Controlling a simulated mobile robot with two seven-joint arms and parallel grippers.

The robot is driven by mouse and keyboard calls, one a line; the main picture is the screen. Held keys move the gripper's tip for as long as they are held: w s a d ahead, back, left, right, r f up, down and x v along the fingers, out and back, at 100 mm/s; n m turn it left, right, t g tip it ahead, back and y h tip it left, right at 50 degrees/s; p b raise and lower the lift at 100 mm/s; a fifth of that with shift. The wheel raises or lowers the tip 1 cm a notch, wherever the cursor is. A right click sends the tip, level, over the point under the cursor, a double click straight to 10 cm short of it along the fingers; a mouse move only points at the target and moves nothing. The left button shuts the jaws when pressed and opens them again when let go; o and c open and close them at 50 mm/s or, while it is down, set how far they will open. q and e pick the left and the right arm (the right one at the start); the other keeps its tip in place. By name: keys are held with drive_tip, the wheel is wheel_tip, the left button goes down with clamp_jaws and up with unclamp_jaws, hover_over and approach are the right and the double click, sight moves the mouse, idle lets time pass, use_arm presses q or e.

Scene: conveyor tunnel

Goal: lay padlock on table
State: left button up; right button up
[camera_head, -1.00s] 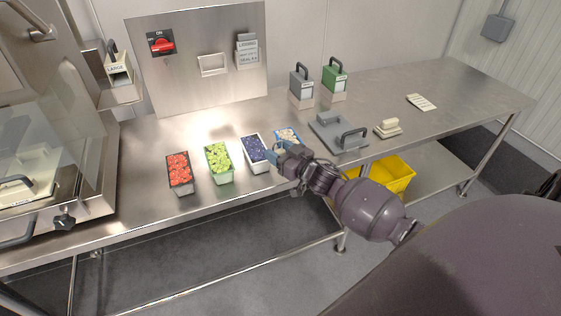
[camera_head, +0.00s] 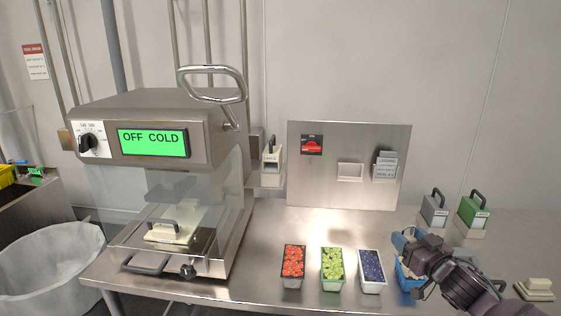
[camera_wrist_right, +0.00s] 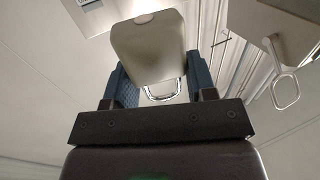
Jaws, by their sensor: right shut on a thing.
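In the right wrist view, the blue fingers of my right gripper (camera_wrist_right: 161,83) are shut on a padlock (camera_wrist_right: 148,50), a beige-grey body with a metal shackle. The shackle points toward the gripper's palm. In the head view the padlock cannot be made out clearly at the fingers. My left gripper is not in view.
A sealing machine (camera_head: 150,100) reading "OFF COLD" stands at the left. Trays of red (camera_head: 293,262), green (camera_head: 333,264) and dark blue fruit (camera_head: 372,267) line the table. Grey (camera_head: 434,210) and green (camera_head: 473,209) handled blocks stand behind. Bare table lies between machine and trays.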

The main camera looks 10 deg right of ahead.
drive_tip(key=shift+a+r, duration=0.15)
drive_tip(key=shift+r, duration=0.1)
drive_tip(key=s+a+f+m+h, duration=0.1)
drive_tip(key=s+a, duration=0.5)
drive_tip(key=a, duration=0.2)
drive_tip(key=s+a+f+m+h, duration=0.1)
drive_tip(key=s+a+h, duration=0.1)
drive_tip(key=s+a, duration=0.4)
drive_tip(key=a, duration=0.3)
drive_tip(key=shift+s+f, duration=0.2)
drive_tip(key=shift+s, duration=0.2)
